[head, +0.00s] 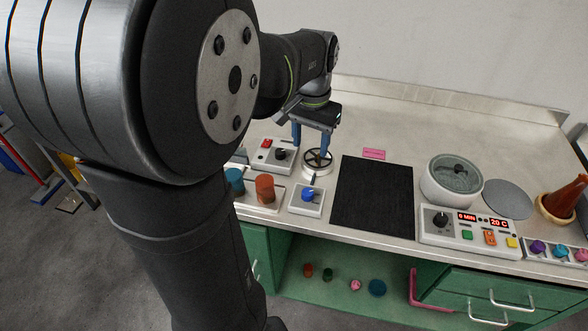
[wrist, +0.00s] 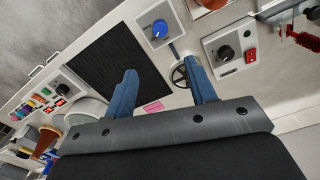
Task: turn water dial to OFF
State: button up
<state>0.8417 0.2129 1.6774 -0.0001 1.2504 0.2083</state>
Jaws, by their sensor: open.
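The water dial appears to be the blue knob (head: 308,195) on a small white box near the bench's front edge. The same blue knob (wrist: 159,29) shows at the top of the wrist view, with its box tilted in the picture. I cannot read any marking on it. My gripper (head: 311,149) points down with its blue fingers apart and nothing between them. It is above and behind the dial, close to a round spoked burner (head: 318,160). In the wrist view my gripper (wrist: 159,70) has one finger partly covering the burner.
A control box with a black knob (head: 280,155) and red switch stands left of the burner. A tray with an orange cup (head: 265,187) and a blue cup (head: 235,181) is left of the dial. A black mat (head: 373,193) lies to the right, then a white pot (head: 451,180).

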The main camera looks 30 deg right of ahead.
aim_at(308, 192)
notch_tip(308, 192, down, 17)
jog(key=shift+r, duration=0.2)
dwell(0.3)
jog(key=c, duration=1)
